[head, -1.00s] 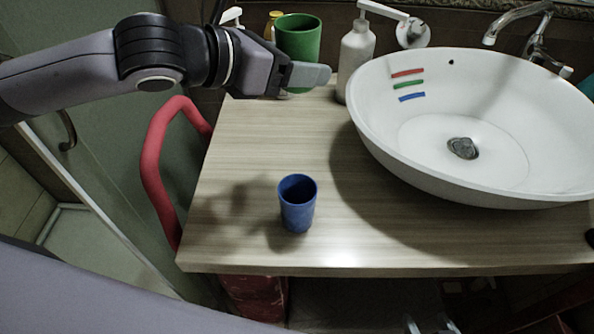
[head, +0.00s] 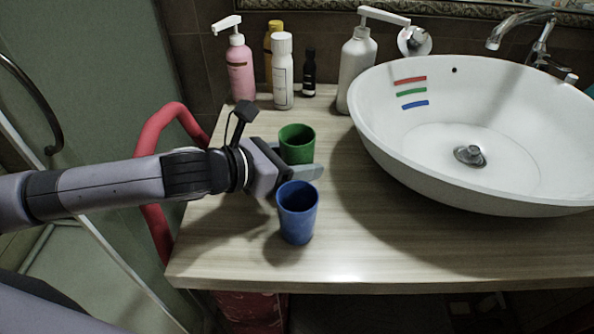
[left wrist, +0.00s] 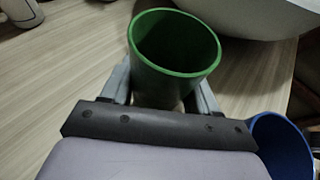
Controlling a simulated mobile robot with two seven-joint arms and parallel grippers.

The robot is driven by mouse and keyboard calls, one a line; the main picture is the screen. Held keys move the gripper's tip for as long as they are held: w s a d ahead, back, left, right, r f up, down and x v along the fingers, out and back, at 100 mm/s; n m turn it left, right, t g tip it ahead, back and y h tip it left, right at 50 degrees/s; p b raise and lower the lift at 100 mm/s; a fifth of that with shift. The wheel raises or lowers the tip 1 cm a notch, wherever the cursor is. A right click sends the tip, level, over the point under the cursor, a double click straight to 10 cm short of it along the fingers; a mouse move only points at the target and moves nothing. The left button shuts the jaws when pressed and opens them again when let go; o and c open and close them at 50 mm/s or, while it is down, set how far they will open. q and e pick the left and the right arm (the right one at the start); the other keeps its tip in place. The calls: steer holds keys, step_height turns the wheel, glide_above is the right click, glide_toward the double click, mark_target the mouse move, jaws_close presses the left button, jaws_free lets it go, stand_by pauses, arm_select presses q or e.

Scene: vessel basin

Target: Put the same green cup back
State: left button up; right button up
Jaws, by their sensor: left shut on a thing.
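The green cup (head: 297,143) is upright between the fingers of my left gripper (head: 304,172), which is shut on it. In the left wrist view the green cup (left wrist: 174,48) stands between the two grey fingers of the left gripper (left wrist: 163,88). It is just behind the blue cup (head: 297,212) in the head view. The blue cup stands upright on the wooden counter (head: 400,250), and part of it shows at the lower right of the left wrist view (left wrist: 282,148). Whether the green cup's base touches the counter is hidden. My right gripper is not in view.
A white basin (head: 470,205) with red, green and blue marks inside fills the right. A pink pump bottle (head: 240,72), a white bottle (head: 283,75), a small dark bottle (head: 309,75) and a white pump bottle (head: 357,65) stand at the back. The front of the counter is clear.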

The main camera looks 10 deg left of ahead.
arm_select(q)
steer(key=shift+f, duration=1.1)
steer(key=shift+f, duration=0.1)
steer(key=o, duration=1.1)
steer(key=shift+r, duration=0.2)
steer(key=v, duration=1.2)
steer(key=shift+p, duration=0.3)
